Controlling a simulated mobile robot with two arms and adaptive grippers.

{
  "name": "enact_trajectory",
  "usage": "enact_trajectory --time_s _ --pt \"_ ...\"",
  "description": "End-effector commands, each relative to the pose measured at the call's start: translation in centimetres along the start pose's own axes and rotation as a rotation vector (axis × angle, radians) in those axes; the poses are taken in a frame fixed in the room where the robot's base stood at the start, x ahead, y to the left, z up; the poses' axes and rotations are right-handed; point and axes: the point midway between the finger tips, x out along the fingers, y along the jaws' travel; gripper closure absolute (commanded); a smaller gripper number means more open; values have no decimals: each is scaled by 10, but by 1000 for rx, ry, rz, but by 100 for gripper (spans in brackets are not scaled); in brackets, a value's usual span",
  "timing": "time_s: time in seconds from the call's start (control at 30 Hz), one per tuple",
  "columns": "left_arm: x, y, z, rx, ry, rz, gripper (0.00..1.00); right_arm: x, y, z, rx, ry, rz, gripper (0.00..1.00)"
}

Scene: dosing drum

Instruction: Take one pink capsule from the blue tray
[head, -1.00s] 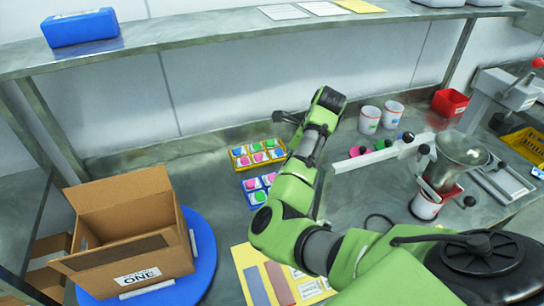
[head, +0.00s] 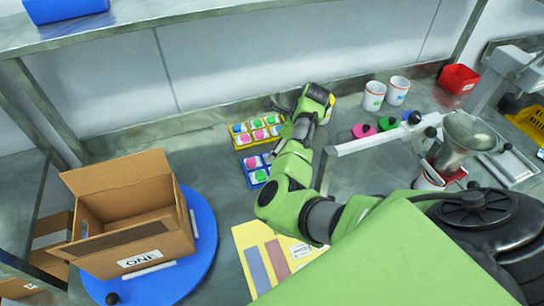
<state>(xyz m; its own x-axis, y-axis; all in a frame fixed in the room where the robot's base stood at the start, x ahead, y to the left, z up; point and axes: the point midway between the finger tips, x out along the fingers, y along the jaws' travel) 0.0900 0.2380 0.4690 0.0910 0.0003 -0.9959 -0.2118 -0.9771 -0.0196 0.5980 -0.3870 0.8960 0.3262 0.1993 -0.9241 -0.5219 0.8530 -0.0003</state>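The blue tray (head: 248,181) lies on the steel counter, just in front of the yellow tray. A pink capsule (head: 251,162) shows in its far left part, and a green one (head: 260,176) shows nearer. The tray's right part is hidden behind my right arm. My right gripper (head: 274,142) is dark and small, over the right side of the two trays. Its fingers are partly hidden by the wrist, so I cannot tell whether it is open or touching anything. My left gripper is not in view.
The yellow tray (head: 237,143) holds several capsules. An open cardboard box (head: 150,238) stands on a blue round base (head: 205,250) at left. White cups (head: 374,97), coloured lids (head: 362,131) and a metal funnel (head: 467,140) stand at right. A shelf (head: 200,28) runs above the counter.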

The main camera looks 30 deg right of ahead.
Motion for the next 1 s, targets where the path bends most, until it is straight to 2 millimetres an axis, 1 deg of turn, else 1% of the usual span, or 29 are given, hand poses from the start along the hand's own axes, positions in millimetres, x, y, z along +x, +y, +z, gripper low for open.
enact_trajectory --time_s 0.03,0.13,0.2,0.3,0.4,0.6,0.67,0.77,0.8,1.0 --pt "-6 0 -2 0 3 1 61 6 2 -2 1 3 5 45" --pt "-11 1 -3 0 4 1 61 20 2 -5 1 2 6 45" --pt "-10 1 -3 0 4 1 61 29 1 -5 1 1 4 45" --pt "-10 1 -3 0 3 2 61 37 0 -5 2 1 3 45" --pt "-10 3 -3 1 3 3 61 41 1 -5 2 0 3 45" --pt "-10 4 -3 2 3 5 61 42 2 -5 1 1 5 46" --pt "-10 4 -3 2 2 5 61 42 2 -5 1 1 5 61" --pt "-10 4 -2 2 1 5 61 43 3 -6 1 2 7 76" --pt "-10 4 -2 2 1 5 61 43 3 -6 1 3 8 78" --pt "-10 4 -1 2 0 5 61 45 5 -7 2 5 13 78"
